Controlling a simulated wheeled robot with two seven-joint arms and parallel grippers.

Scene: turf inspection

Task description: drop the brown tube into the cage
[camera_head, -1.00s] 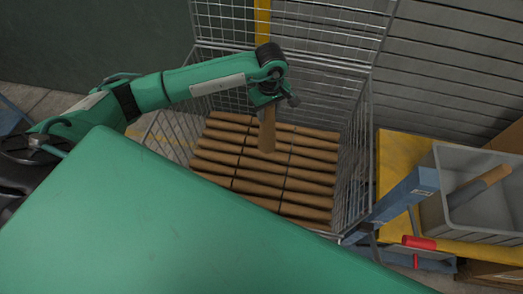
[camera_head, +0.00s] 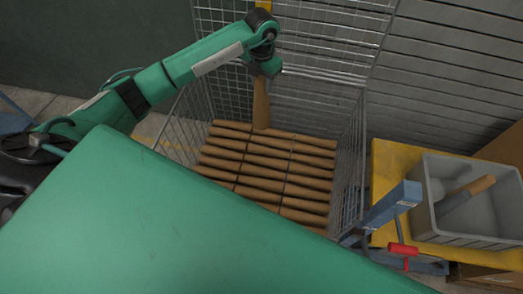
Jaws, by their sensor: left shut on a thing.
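My left gripper (camera_head: 263,70) is shut on the upper end of a brown tube (camera_head: 261,103). The tube hangs nearly upright below the gripper, over the wire cage (camera_head: 348,150). In the picture its lower end overlaps the far part of the rows of brown tubes lying in the cage (camera_head: 270,165); I cannot tell whether it touches them. The front of the cage is hidden behind my green body. My right gripper is not in view.
A grey bin (camera_head: 433,212) stands on a yellow surface (camera_head: 390,160) at the right, with a brown-ended tool (camera_head: 478,187) in it. A blue bracket (camera_head: 395,203) with a red handle (camera_head: 403,249) is beside the cage. A slatted wall (camera_head: 450,80) rises behind.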

